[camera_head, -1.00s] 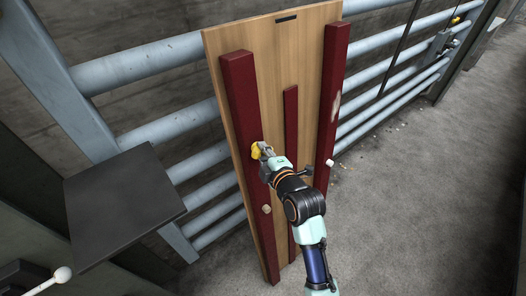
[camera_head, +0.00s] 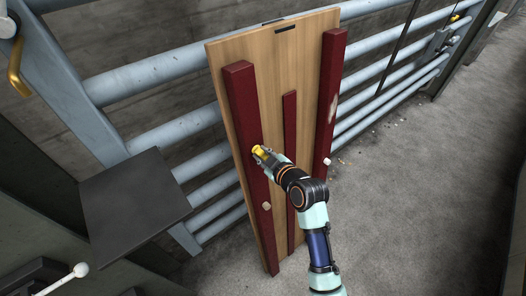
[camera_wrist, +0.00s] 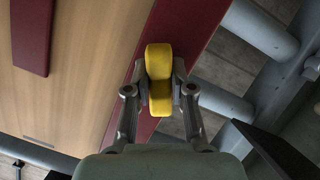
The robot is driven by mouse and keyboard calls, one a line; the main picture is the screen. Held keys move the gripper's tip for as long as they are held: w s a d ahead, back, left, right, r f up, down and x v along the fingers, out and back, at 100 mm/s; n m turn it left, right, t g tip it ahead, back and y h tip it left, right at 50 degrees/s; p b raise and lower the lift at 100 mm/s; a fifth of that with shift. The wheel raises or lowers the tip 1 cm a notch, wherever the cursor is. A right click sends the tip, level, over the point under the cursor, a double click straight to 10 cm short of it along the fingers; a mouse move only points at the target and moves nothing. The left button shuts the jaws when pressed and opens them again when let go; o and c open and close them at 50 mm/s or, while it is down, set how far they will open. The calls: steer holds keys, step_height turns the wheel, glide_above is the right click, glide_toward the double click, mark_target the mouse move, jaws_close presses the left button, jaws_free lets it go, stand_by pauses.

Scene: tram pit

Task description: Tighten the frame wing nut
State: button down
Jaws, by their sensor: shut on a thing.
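The yellow wing nut (camera_head: 259,151) sits on the left dark red rail (camera_head: 243,120) of the wooden panel (camera_head: 290,60). In the wrist view the wing nut (camera_wrist: 158,80) stands between my two fingers, over the edge of the red rail (camera_wrist: 185,25). My gripper (camera_head: 266,156) is shut on the wing nut, with a finger pad on each side of its middle; it also shows in the wrist view (camera_wrist: 160,90). The stud or thread behind the nut is hidden.
Pale pegs stick out of the left rail (camera_head: 266,206) and the right rail (camera_head: 327,161). A dark flat plate (camera_head: 135,205) is at the left. Grey pipes (camera_head: 150,75) run behind the panel. The floor at right (camera_head: 430,190) is clear.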

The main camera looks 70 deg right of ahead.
steer(key=m, duration=0.2)
steer(key=m+y+p, duration=0.1)
steer(key=m, duration=0.1)
steer(key=shift+t+y, duration=0.3)
steer(key=shift+m, duration=0.3)
steer(key=c, duration=1)
jaws_free()
steer(key=shift+s, duration=0.1)
steer(key=v, duration=1.2)
